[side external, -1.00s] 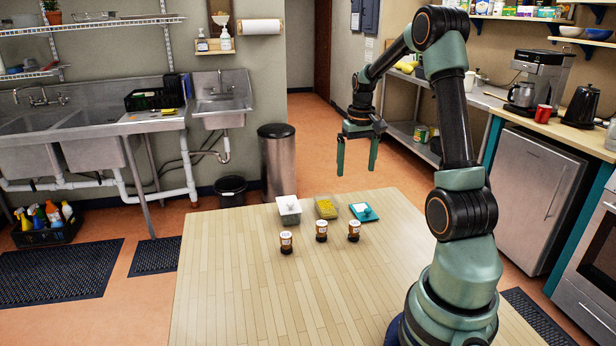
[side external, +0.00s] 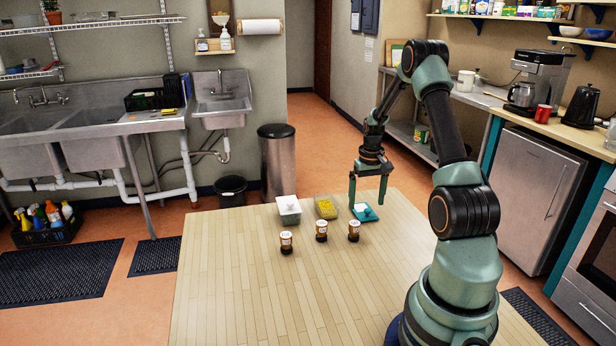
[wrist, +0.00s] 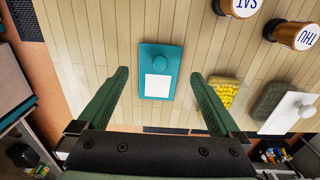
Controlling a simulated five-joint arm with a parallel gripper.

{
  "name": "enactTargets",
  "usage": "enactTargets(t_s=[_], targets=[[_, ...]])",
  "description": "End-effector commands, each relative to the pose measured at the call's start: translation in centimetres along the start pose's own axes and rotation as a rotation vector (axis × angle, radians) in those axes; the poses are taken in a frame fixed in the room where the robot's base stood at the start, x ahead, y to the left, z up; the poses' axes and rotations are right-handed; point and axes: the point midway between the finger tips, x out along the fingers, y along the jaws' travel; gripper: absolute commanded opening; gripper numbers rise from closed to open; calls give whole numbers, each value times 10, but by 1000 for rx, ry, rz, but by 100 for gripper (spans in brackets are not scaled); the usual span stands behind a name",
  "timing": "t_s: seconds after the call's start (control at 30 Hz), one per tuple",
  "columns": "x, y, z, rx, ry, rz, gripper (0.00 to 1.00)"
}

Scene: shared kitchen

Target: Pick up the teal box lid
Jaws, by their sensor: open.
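The teal box lid (side external: 363,213) lies flat on the wooden table near its far edge, at the right end of a row of boxes. In the wrist view the lid (wrist: 174,64) shows a round teal knob and a white square label. My gripper (side external: 368,202) is above the lid, pointing down, with its fingers apart and nothing between them. In the wrist view my gripper's fingertips (wrist: 159,75) stand on either side of the lid, clear of it. The exact height above the lid is hard to tell.
A clear box with yellow contents (side external: 326,208) sits just left of the lid, and a box with a white lid (side external: 289,209) farther left. Three small labelled jars (side external: 321,231) stand in front. The near part of the wooden table (side external: 260,300) is clear.

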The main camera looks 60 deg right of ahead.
Motion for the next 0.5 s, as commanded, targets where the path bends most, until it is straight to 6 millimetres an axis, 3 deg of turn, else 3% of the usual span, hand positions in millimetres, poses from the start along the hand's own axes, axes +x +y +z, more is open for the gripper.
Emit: enactTargets(t_s=[0.2, 0.5], targets=[[28, 1, 0, 0, -2, 0, 100], [32, 1, 0, 0, 1, 0, 100]])
